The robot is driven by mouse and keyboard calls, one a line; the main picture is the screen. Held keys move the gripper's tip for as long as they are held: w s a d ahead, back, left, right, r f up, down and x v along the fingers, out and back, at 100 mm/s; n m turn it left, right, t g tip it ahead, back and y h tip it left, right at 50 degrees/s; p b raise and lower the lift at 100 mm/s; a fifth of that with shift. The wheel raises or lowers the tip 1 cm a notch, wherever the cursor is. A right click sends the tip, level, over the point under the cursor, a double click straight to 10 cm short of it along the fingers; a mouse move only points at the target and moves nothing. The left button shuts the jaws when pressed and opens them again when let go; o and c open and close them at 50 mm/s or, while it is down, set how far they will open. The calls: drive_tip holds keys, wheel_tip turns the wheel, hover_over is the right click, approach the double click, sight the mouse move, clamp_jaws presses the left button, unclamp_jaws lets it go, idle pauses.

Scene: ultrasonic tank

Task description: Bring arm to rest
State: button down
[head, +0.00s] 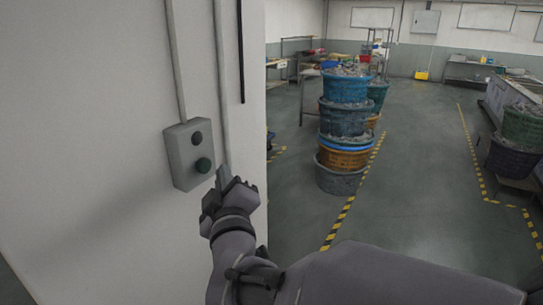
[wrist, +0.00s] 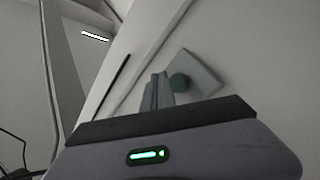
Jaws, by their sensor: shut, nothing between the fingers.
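My gripper (head: 225,178) is at the end of my raised arm, in the middle of the head view. Its fingers are shut together and empty. I cannot tell whether the fingertips touch anything.
The white wall (head: 90,120) fills the left, with conduits above the box. To the right, stacked baskets (head: 345,118) of blue, orange and grey stand on the floor. More baskets (head: 512,158) stand at the far right by a bench. The floor (head: 420,190) between the striped lines is clear.

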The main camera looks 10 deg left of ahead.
drive_tip(key=d, duration=0.1)
drive_tip(key=s+d, duration=0.1)
drive_tip(key=shift+d, duration=0.35)
drive_tip(key=s+d+f+m+g+h, duration=0.2)
drive_tip(key=d+f+m+g, duration=0.2)
drive_tip(key=d+m, duration=0.5)
drive_tip(key=s+d+f+m+g+h, duration=0.1)
drive_tip(key=s+d+f+m+g, duration=0.2)
drive_tip(key=s+d, duration=0.5)
drive_tip(key=s+d+f+m+g+h, duration=0.2)
drive_tip(key=s+d+f+m+g, duration=0.2)
drive_tip(key=s, duration=0.8)
drive_tip(key=d+f+m, duration=0.2)
drive_tip(key=d, duration=0.1)
drive_tip(key=shift+s+d+f+m+g, duration=0.3)
drive_tip(key=shift+s+d+f, duration=0.05)
drive_tip(key=shift+s, duration=0.05)
